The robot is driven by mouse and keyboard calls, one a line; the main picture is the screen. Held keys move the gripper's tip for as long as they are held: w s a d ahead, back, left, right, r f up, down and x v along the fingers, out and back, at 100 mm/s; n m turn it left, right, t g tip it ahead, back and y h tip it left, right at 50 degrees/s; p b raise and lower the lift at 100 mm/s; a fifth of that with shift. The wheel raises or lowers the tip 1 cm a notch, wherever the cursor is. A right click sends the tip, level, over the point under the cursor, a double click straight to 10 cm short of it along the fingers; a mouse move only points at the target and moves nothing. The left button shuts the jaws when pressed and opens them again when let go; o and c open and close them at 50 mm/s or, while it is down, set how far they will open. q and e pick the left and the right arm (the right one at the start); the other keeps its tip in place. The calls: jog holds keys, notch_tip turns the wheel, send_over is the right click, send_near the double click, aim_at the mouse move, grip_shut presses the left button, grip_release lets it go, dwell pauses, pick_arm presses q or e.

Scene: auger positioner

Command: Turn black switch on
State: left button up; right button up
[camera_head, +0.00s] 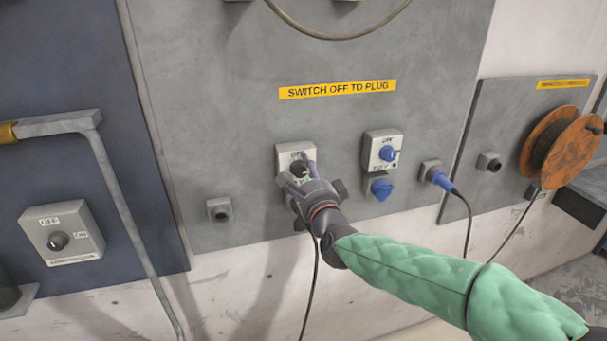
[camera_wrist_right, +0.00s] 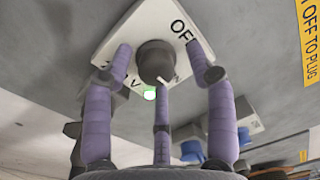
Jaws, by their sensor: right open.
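The black switch (camera_head: 299,168) is a round dark knob on a pale plate on the grey wall panel. In the right wrist view the knob (camera_wrist_right: 155,60) sits at top centre, with "OFF" lettering beside it and a small lit green lamp (camera_wrist_right: 149,94) below it. A white mark shows on the knob's lower edge. My right gripper (camera_head: 309,180) is in front of this plate and hides part of it. Its purple fingers (camera_wrist_right: 162,76) are open and spread around the knob; I cannot tell whether any touches it. My left gripper is not in view.
A similar plate with a blue knob (camera_head: 388,154) and a blue plug (camera_head: 440,180) are to the right. A yellow "SWITCH OFF TO PLUG" label (camera_head: 337,89) is above. A grey switch box (camera_head: 62,233) and a pipe (camera_head: 125,200) are at left, a cable reel (camera_head: 560,148) at far right.

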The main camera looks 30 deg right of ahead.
jog(key=v, duration=1.2)
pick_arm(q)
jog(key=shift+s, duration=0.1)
pick_arm(e)
jog(key=shift+f, duration=0.1)
dwell(0.3)
